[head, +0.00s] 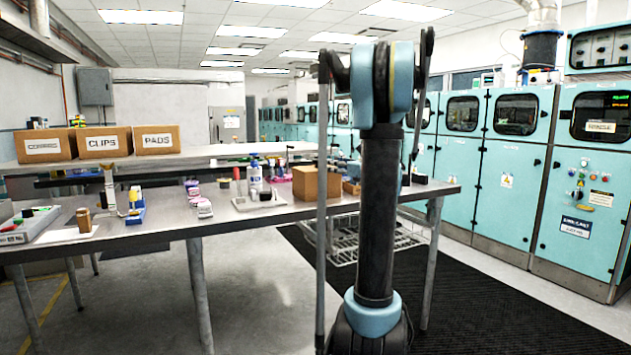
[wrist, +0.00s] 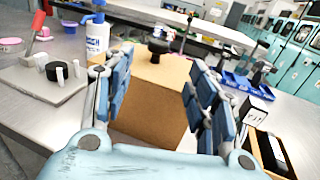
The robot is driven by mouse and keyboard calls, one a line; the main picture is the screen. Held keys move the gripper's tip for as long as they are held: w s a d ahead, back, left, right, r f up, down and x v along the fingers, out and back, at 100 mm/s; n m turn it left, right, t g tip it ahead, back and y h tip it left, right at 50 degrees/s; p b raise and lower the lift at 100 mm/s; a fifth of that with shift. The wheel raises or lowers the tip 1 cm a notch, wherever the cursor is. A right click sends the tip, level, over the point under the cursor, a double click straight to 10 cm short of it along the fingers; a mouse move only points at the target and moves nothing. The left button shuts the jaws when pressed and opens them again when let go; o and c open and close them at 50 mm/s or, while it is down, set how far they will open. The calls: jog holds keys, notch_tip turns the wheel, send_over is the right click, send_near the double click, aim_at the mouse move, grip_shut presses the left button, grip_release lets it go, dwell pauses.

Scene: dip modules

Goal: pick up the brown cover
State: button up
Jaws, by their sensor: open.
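The brown cover (wrist: 155,92) is a box-shaped piece with a black knob (wrist: 159,47) on top. It stands upright on the metal table. In the head view the brown cover (head: 312,185) shows just left of my arm, partly hidden by a thin part of my arm. In the wrist view my gripper (wrist: 160,72) is open, with one blue padded finger at each side of the cover in the picture. Nothing is held between the fingers. I cannot tell whether either finger touches the cover. My gripper cannot be made out in the head view.
A blue-and-white bottle (wrist: 97,40) stands close left of the cover. A grey board (wrist: 30,90) with a black disc lies further left. A blue tray (wrist: 235,92) and a dark box with a white label (wrist: 257,116) are to the right.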

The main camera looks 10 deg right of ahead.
aim_at(319, 162)
jog(key=x, duration=1.1)
jog(key=shift+w+a, duration=0.15)
jog(key=shift+a, duration=0.15)
jog(key=shift+c, duration=0.2)
grip_shut()
